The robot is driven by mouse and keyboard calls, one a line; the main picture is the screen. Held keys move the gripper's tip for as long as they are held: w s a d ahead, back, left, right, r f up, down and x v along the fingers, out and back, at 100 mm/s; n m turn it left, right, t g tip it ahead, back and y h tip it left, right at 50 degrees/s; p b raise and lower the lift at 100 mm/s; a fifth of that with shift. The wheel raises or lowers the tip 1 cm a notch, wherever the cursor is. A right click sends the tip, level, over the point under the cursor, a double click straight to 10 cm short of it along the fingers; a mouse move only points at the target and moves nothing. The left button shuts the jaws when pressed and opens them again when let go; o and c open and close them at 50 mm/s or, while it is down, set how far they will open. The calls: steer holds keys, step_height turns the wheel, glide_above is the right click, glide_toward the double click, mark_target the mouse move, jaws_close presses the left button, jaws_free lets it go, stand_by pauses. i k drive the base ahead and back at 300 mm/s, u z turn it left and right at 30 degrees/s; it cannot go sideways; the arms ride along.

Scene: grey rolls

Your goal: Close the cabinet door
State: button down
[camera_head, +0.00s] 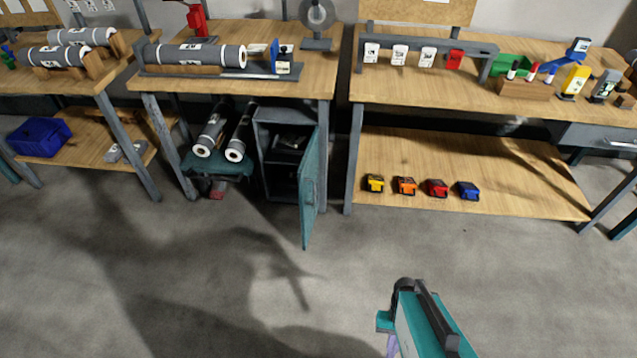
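The cabinet (263,150) is a dark grey box under the middle workbench. Its teal door (309,190) stands wide open, hinged on the right side and swung out toward me over the floor. Dark items sit on the shelf inside the cabinet. My arm, teal and black, reaches in from the bottom edge at the right of centre, well apart from the door. The end of it that carries my gripper is not clearly seen; no fingertips show.
The middle workbench (300,40) carries a long grey roll (195,55). Two grey rolls lie on a teal cart (217,165) left of the cabinet. The right bench's lower shelf (500,195) holds several small coloured items. The concrete floor (220,270) before the door is clear.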

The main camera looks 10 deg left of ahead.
mark_target(308, 173)
steer(key=z, duration=0.3)
steer(key=k, duration=0.5)
steer(key=u, duration=1.65)
steer(key=i, duration=1)
steer(key=u, duration=0.05)
